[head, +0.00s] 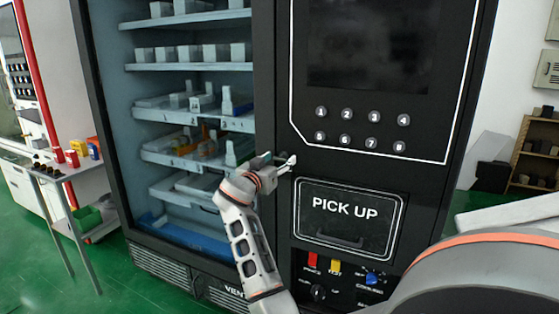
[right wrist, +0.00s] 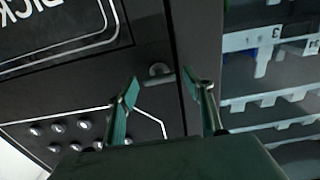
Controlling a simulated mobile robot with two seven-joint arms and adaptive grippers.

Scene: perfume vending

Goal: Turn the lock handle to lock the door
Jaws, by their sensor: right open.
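The lock handle (right wrist: 160,74) is a small grey knob with a short bar on the black front of the vending machine. In the right wrist view its bar points right, towards the seam beside the glass door's black frame (right wrist: 203,45). My right gripper (right wrist: 163,90) is open, with its green-grey fingertips on either side of the handle; I cannot tell whether they touch it. In the head view my right gripper (head: 278,166) is by the door frame (head: 263,80), left of the PICK UP hatch, and the handle cannot be made out clearly. My left gripper is out of view.
The PICK UP hatch (head: 348,215) and numbered buttons (head: 360,130) are close right of the gripper. Shelves with perfume boxes (head: 195,110) show behind the glass. A small table with coloured boxes (head: 60,172) stands at the left. Green floor is free there.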

